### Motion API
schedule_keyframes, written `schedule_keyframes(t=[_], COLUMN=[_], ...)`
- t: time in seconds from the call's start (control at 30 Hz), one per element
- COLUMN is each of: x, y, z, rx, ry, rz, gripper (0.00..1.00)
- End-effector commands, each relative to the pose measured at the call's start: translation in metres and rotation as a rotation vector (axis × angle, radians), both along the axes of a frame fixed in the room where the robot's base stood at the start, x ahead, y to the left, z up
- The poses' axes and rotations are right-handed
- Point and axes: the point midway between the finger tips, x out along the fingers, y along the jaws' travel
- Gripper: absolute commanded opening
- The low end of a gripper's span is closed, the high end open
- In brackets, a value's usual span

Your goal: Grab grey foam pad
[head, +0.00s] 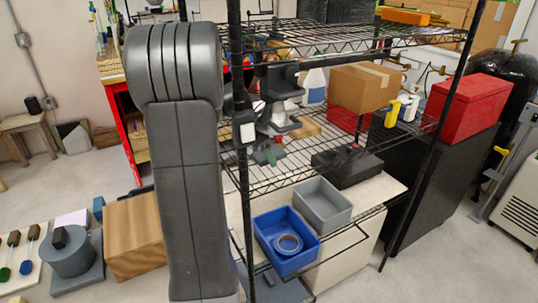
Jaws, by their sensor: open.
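A flat grey square pad (82,285) lies at the lower left with a grey cylinder (70,256) standing on it. A dark piece sits on top of the cylinder. Another flat grey-blue piece (282,290) shows low under the shelf, partly hidden by the blue bin and the rack. I cannot tell from the picture which of these is foam. My arm rises in the foreground left of the rack and hides what is behind it. I cannot make out my gripper in this view.
A black wire rack (275,180) stands in the middle, holding a cardboard box (364,88). A blue bin (287,262) holding a ring and a grey bin (322,203) sit low. A wooden block (135,236) is beside the pad. A red case (468,107) stands right. Floor is clear at front right.

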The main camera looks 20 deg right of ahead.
Motion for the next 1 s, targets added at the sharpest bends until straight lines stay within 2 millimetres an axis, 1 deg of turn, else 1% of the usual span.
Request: schedule_keyframes(t=[0.03, 0.07, 0.2, 0.3, 0.67, 1.0], x=[0.0, 0.0, -0.0001, -0.0001, 0.0001, 0.001], y=[0.0001, 0.0002, 0.0003, 0.0003, 0.001, 0.0073], z=[-0.0001, -0.0001, 0.0, 0.0, 0.0004, 0.0018], rx=[0.0, 0.0, 0.0, 0.0, 0.0, 0.0], ry=[0.0, 0.0, 0.0, 0.0, 0.0, 0.0], rz=[0.0, 0.0, 0.0, 0.0, 0.0, 0.0], gripper=[0.82, 0.78, 0.5, 0.34, 0.34, 0.34])
